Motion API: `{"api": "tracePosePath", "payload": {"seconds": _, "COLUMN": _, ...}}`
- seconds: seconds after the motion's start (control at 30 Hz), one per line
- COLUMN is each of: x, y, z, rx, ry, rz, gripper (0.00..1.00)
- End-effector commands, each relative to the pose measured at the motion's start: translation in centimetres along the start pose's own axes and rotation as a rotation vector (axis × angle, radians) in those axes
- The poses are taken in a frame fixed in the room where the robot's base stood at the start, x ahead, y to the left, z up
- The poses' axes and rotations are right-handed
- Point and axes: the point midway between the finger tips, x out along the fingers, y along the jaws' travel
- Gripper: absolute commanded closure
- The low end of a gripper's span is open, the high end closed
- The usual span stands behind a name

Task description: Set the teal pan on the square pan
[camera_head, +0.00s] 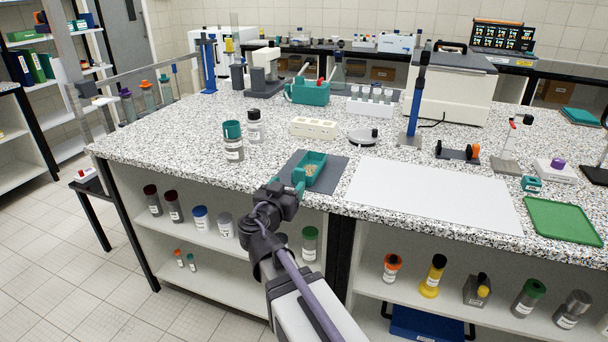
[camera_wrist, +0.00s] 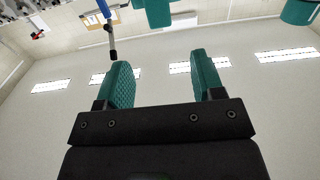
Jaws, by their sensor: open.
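A teal rectangular pan (camera_head: 317,157) with tan grains in it sits on a dark grey mat (camera_head: 336,174) near the bench's front edge. My gripper (camera_head: 298,180) is just left of this pan in the head view, its teal fingers close to the rim; I cannot tell whether they touch it. In the wrist view the two teal fingers (camera_wrist: 165,82) stand apart with nothing between them. I cannot single out the square pan with certainty; a small white balance-like device (camera_head: 556,173) with a purple item on top stands at the right.
A white sheet (camera_head: 432,194) lies right of the mat, and a green tray (camera_head: 562,220) is farther right. A white block with holes (camera_head: 313,127) and a round dish (camera_head: 362,136) stand behind the pan. A teal-capped jar (camera_head: 233,143) stands at left.

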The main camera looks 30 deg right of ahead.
Motion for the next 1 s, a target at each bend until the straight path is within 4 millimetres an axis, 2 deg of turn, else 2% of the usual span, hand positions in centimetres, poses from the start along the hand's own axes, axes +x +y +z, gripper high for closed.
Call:
{"api": "tracePosePath", "payload": {"seconds": 0.03, "x": 1.2, "y": -0.1, "z": 0.0, "rx": 0.0, "ry": 0.0, "rz": 0.002, "gripper": 0.38}}
{"api": "tracePosePath", "payload": {"seconds": 0.13, "x": 3.2, "y": -0.1, "z": 0.0, "rx": -0.001, "ry": -0.001, "rz": 0.003, "gripper": 0.38}}
{"api": "tracePosePath", "payload": {"seconds": 0.37, "x": 4.4, "y": -0.1, "z": 0.1, "rx": -0.001, "ry": -0.001, "rz": 0.001, "gripper": 0.38}}
{"api": "tracePosePath", "payload": {"seconds": 0.63, "x": 9.0, "y": -0.2, "z": 0.1, "rx": -0.001, "ry": -0.001, "rz": 0.003, "gripper": 0.38}}
{"api": "tracePosePath", "payload": {"seconds": 0.87, "x": 9.2, "y": -0.1, "z": 0.1, "rx": -0.002, "ry": -0.001, "rz": 0.001, "gripper": 0.39}}
{"api": "tracePosePath", "payload": {"seconds": 1.0, "x": 9.2, "y": -0.1, "z": 0.1, "rx": -0.002, "ry": -0.001, "rz": 0.001, "gripper": 0.53}}
